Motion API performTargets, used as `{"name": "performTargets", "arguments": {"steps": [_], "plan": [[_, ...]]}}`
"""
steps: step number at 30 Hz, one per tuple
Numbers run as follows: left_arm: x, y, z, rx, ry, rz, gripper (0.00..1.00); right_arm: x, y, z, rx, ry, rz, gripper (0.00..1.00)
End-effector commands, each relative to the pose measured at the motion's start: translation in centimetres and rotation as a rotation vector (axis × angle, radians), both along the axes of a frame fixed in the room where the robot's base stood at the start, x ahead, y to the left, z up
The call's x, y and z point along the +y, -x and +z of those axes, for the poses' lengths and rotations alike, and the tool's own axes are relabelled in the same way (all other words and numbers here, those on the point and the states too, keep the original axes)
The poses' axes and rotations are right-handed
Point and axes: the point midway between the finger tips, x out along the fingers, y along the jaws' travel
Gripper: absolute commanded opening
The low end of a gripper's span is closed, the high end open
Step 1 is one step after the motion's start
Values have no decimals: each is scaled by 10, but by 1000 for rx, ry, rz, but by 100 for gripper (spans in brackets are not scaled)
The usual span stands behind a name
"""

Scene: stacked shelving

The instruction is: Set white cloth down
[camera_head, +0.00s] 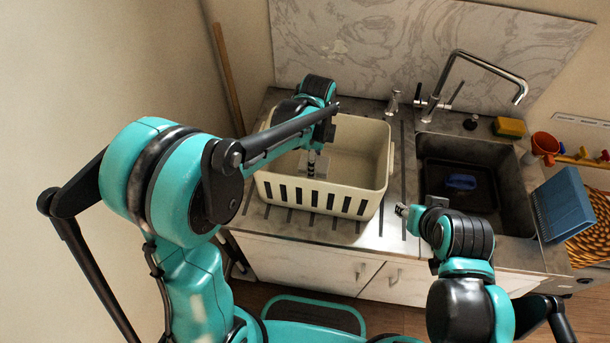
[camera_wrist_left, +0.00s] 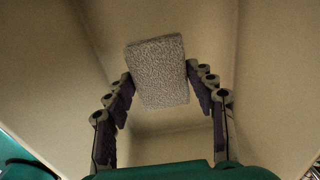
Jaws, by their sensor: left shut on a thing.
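The white cloth (camera_wrist_left: 157,72) looks like a folded, speckled grey-white block in the left wrist view. My left gripper (camera_wrist_left: 160,78) is shut on it, with one finger at each side. In the head view my left gripper (camera_head: 312,163) reaches down inside a cream basket (camera_head: 345,190).
A sink (camera_head: 509,202) holding a blue item (camera_head: 461,182) lies right of the basket, with a tall faucet (camera_head: 478,60) behind. A yellow sponge (camera_head: 510,127), an orange cup (camera_head: 545,143) and a blue rack (camera_head: 565,203) stand at the right.

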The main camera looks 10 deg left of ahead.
Motion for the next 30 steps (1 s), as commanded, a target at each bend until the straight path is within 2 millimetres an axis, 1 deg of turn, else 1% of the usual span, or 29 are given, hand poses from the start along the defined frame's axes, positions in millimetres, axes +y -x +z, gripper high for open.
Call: {"name": "performTargets", "arguments": {"steps": [1,3,7,11,15,17,25,29,30], "plan": [[10,3,-8,0,0,3,26,0,0,-5,0,0,0,40],[19,5,-14,0,0,2,26,0,0,-7,0,0,0,40],[28,7,-18,0,0,0,26,0,0,-9,0,0,0,40],[29,8,-28,0,0,-1,26,0,0,-13,0,0,0,40],[29,7,-51,0,0,-1,26,0,0,-23,0,0,0,40],[29,7,-58,0,0,-1,26,0,0,-25,0,0,0,40],[29,7,-58,0,0,-1,26,0,0,-24,0,0,0,40],[29,7,-63,0,0,-1,26,0,0,-28,0,0,0,40],[29,7,-61,0,0,-1,66,0,0,-27,0,0,0,40]]}}
